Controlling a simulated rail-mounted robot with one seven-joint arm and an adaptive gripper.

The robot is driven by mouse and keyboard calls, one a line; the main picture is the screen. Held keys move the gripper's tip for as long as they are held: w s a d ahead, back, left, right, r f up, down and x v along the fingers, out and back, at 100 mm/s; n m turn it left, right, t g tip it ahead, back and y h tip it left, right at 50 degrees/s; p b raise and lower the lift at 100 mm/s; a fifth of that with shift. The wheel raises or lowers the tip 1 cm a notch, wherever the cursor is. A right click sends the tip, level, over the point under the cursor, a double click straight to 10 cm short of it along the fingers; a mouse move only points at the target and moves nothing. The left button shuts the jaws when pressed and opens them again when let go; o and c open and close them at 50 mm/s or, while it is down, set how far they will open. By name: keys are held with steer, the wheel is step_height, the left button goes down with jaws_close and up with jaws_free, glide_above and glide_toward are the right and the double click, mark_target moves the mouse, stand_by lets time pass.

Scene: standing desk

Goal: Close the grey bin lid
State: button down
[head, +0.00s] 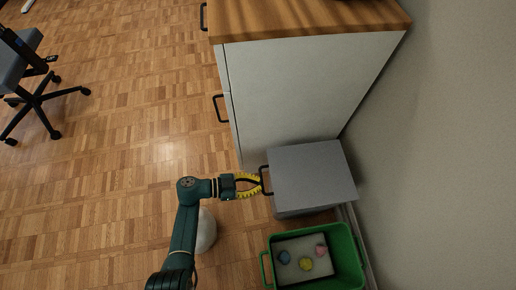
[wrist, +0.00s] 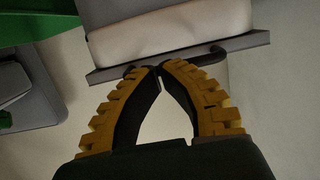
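The grey bin lid (head: 312,175) is a flat grey panel in the head view, beside the cabinet. A dark bar handle (head: 265,180) stands out from its left edge. In the wrist view a grey rim (wrist: 240,42) with the handle (wrist: 212,55) shows against a pale body (wrist: 170,30). I cannot tell whether there is a gap under the lid. My gripper (head: 261,184) has yellow fingers and is at the handle. In the wrist view the fingertips (wrist: 160,70) meet, with the handle running across at their tips. I cannot tell whether they touch it.
A green bin (head: 350,256) with blue, yellow and pink items stands below the grey lid. A white cabinet (head: 290,95) with a wooden top (head: 300,16) stands above it, and a wall (head: 445,150) is at right. A pale round object (head: 206,232) is near my arm.

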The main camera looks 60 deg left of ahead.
steer(key=v, duration=1.2)
steer(key=shift+r, duration=0.1)
